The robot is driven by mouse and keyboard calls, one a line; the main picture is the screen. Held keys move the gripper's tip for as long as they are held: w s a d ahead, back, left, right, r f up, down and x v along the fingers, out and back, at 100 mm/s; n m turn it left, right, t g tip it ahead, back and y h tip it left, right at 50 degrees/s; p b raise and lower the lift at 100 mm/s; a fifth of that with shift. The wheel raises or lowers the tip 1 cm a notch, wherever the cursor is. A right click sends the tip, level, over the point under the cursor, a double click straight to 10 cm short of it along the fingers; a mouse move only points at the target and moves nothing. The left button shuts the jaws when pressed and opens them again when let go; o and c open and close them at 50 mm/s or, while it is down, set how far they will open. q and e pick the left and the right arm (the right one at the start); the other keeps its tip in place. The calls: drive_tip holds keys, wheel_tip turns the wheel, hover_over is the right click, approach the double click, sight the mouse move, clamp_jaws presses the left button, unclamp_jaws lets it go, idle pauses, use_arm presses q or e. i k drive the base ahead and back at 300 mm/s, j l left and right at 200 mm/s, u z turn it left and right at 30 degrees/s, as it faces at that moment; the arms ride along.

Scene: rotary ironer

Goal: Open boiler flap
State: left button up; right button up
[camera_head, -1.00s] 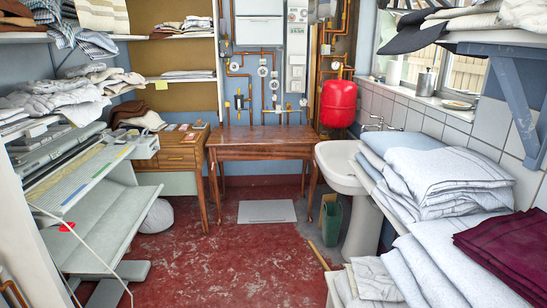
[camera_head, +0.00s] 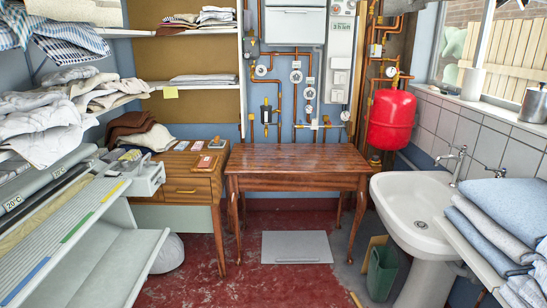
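The white boiler (camera_head: 294,26) hangs on the back wall at the top of the head view, above the wooden table. Its upper part is cut off by the picture's top edge. A thin horizontal seam crosses its front near that edge, and the front below the seam looks closed. Copper pipes (camera_head: 288,53) run below it. Neither of my grippers is in view.
A wooden table (camera_head: 298,158) stands below the boiler, its top bare. A white sink (camera_head: 418,208) and folded linen (camera_head: 505,215) are at right. The ironer (camera_head: 95,250) is at left.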

sight(283, 25)
drive_tip(key=i, duration=1.65)
drive_tip(key=l+z, duration=0.05)
